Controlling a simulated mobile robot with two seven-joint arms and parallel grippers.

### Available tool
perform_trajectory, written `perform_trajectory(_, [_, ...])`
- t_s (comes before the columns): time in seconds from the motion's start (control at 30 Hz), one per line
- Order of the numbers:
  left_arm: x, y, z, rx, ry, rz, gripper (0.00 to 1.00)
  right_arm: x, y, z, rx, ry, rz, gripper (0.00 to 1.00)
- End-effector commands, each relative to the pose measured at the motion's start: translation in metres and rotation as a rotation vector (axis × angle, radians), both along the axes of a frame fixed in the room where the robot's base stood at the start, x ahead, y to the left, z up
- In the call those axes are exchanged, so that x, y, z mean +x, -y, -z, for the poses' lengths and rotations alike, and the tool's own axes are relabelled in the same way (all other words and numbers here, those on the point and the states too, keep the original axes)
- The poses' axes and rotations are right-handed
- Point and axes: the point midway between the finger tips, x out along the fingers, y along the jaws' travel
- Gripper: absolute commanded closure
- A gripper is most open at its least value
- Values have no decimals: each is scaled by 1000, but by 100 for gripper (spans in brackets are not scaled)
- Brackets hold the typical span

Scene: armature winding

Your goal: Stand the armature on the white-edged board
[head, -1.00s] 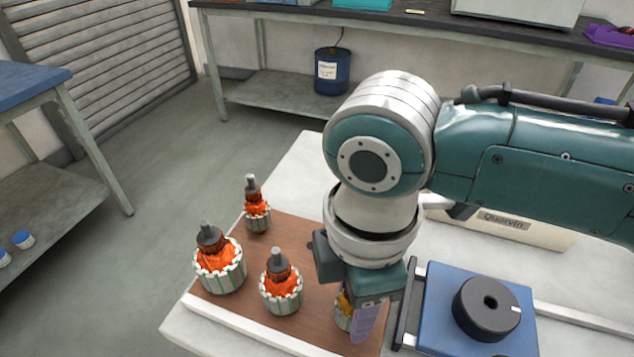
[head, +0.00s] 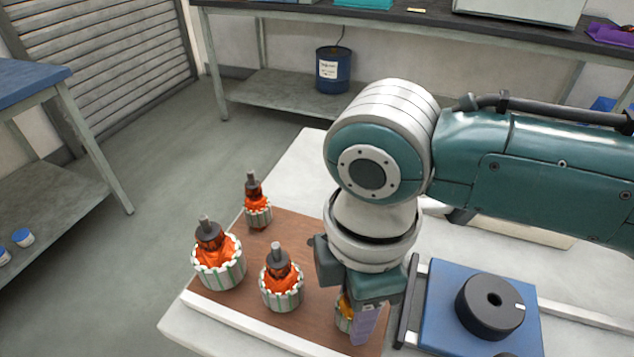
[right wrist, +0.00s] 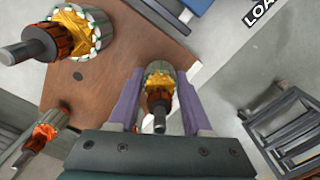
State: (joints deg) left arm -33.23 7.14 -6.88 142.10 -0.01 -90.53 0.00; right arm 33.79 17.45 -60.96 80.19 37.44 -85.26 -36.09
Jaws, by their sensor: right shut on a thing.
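The held armature (head: 344,314) has a green-and-white toothed core with orange-yellow windings. My right gripper (head: 358,322) is shut on it, over the right part of the brown, white-edged board (head: 325,249). The gripper hides much of the armature in the head view. In the right wrist view, the armature (right wrist: 159,88) sits between the two purple fingers (right wrist: 154,92), shaft pointing toward the camera. It looks upright, at or just above the board; I cannot tell whether it touches. My left gripper is not in view.
Other armatures stand on the board: a large one (head: 219,262), a middle one (head: 281,284) and a small one (head: 257,208) at the back. A blue fixture with a black disc (head: 490,306) is close on the right. The white strip (head: 245,326) edges the board's front.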

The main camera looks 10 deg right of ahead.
Motion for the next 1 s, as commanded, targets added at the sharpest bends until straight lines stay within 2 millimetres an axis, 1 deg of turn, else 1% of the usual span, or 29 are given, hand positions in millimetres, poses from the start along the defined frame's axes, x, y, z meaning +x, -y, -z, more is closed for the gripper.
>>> perform_trajectory(0.27, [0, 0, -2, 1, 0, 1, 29, 0, 0, 1, 0, 0, 0, 100])
perform_trajectory(0.3, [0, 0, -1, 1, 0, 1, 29, 0, 0, 1, 0, 0, 0, 48])
perform_trajectory(0.57, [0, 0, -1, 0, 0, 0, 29, 0, 0, 1, 0, 0, 0, 18])
perform_trajectory(0.6, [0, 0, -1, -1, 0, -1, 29, 0, 0, 1, 0, 0, 0, 16])
perform_trajectory(0.87, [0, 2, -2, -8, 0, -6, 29, 0, 0, -1, 0, 0, 0, 16])
perform_trajectory(0.97, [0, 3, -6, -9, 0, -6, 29, 1, 0, -12, 1, 2, 0, 16])
perform_trajectory(1.0, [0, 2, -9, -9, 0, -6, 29, 1, 0, -19, 1, 3, 0, 16])
